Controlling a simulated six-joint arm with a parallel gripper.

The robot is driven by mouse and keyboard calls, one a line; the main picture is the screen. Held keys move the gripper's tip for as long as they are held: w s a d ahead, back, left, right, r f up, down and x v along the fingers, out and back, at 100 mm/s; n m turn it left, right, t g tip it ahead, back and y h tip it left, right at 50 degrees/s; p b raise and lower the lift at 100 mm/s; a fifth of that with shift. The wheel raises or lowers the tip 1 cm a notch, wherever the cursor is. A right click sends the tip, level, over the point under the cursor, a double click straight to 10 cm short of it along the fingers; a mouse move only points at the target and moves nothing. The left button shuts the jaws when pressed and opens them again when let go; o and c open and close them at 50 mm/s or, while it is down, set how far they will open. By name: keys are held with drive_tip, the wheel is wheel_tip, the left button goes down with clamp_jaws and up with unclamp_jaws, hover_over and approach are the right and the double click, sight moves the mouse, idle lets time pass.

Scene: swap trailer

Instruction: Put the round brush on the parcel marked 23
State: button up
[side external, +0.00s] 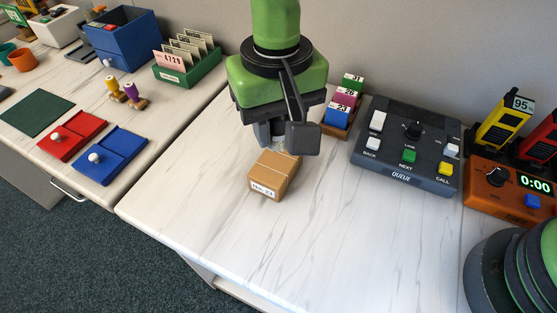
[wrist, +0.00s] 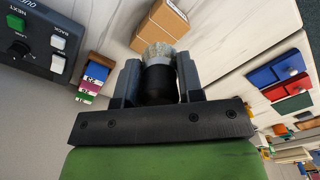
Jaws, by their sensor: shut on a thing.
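My gripper (side external: 287,145) is shut on the round brush, just behind or over the far edge of a brown cardboard parcel (side external: 270,178). The parcel has a white label on its front that seems to read No. 23. In the wrist view the brush (wrist: 158,52) shows pale bristles and a dark body between my fingers (wrist: 158,82). The parcel (wrist: 160,24) lies just past the bristles there. In the side view the fingers hide most of the brush. I cannot tell whether the bristles touch the parcel.
A rack of numbered blocks (side external: 345,100) and a grey queue console (side external: 408,145) stand behind and to the right. An orange timer box (side external: 510,185) is farther right. The pale table is clear in front of the parcel. Red (side external: 72,135) and blue (side external: 110,155) trays lie at left.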

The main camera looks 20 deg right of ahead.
sight(277, 161)
drive_tip(key=shift+m, duration=0.3)
drive_tip(key=w+f, duration=0.1)
drive_tip(key=f, duration=0.2)
drive_tip(key=w+f, duration=0.1)
drive_tip(key=f, duration=0.1)
drive_tip(key=w+d+f, duration=0.1)
drive_tip(key=f, duration=0.2)
drive_tip(key=shift+w+f, duration=0.15)
drive_tip(key=shift+f, duration=0.15)
drive_tip(key=o, duration=0.9)
drive_tip(key=shift+f, duration=0.15)
wheel_tip(277, 161, up, 12)
